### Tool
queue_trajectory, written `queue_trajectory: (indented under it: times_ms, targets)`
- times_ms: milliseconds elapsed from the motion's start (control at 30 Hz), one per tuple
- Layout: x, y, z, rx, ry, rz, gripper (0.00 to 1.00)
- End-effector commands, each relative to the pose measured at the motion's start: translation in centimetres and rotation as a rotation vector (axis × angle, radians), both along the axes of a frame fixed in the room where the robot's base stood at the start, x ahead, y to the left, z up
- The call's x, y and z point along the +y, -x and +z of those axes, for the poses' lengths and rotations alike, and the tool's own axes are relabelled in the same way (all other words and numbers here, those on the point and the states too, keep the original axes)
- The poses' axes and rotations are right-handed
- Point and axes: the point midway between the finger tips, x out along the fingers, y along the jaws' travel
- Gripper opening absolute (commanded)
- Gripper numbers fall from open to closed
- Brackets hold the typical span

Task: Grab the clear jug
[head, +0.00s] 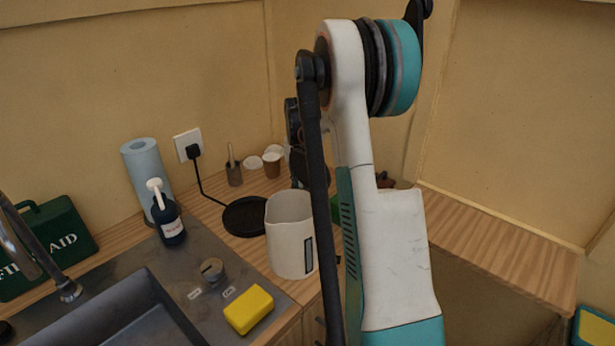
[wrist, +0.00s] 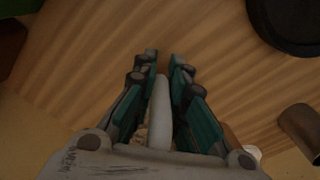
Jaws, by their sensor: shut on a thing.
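My gripper (wrist: 163,72) points down over the wooden counter in the wrist view, its teal-and-dark fingers on either side of a slender pale piece (wrist: 159,105). It is shut on this piece, which looks like part of the clear jug, perhaps its handle. The rest of the jug cannot be made out. In the head view my arm hides the gripper's fingers and what they hold.
A whitish kettle-like vessel (head: 286,238) with a dark window stands left of my arm, near a round black base (head: 243,217). A yellow sponge (head: 249,309) lies by the sink (head: 120,318). The right counter (head: 500,240) is clear.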

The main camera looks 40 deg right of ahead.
Motion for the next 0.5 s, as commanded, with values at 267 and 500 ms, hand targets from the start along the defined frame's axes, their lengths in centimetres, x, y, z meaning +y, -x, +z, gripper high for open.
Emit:
queue_trajectory:
  times_ms: [267, 500]
  targets:
    - [0.0, 0.0, 0.7, 0.000, 0.000, 0.000, 0.00]
    - [0.0, 0.0, 2.5, 0.000, 0.000, 0.000, 0.00]
